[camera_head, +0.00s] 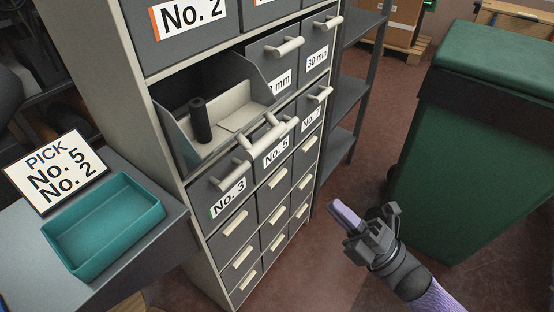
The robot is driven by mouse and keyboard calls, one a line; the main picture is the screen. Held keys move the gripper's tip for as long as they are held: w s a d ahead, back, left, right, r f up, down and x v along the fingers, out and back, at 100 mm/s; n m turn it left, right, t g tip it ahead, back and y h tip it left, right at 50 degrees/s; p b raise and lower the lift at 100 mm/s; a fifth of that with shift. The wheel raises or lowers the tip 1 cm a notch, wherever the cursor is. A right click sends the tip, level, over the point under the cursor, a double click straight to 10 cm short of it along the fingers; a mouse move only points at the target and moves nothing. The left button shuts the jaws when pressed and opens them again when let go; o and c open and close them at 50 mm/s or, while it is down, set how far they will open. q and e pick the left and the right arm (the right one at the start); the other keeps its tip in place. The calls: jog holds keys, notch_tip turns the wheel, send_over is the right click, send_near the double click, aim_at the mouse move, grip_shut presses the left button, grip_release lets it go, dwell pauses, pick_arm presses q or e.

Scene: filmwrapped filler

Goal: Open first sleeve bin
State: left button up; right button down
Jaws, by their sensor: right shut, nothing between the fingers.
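A grey bin cabinet (170,135) stands in the middle of the view. In its "mm" row, the leftmost bin (176,123) is pulled out and open. It holds a black cylinder (200,120) standing upright and a pale flat piece. Its front label is not visible. To its right, a bin whose label is partly hidden (270,58) and a "30 mm" bin (318,40) appear shut. My right gripper (346,216) is shut and empty, apart from the cabinet at its lower right. My left gripper is not in view.
A sign (52,170) reading "PICK No. 5 No. 2" and an empty teal tray (105,225) are on a grey table at left. A green wheeled container (480,140) stands at right. A dark shelf rack (345,105) is beside the cabinet. Floor between is clear.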

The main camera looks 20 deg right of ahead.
aim_at(270, 137)
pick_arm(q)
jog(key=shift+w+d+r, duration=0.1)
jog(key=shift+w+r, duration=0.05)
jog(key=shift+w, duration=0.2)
pick_arm(e)
jog(key=x, duration=1.3)
jog(key=shift+w+d+f, duration=0.1)
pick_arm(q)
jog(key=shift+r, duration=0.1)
pick_arm(e)
jog(key=shift+r+p, duration=0.3)
jog(key=shift+p, duration=0.3)
jog(key=shift+w+a+r+g+h+p, duration=0.25)
jog(key=shift+r+g+p, duration=0.2)
jog(key=shift+p, duration=0.8)
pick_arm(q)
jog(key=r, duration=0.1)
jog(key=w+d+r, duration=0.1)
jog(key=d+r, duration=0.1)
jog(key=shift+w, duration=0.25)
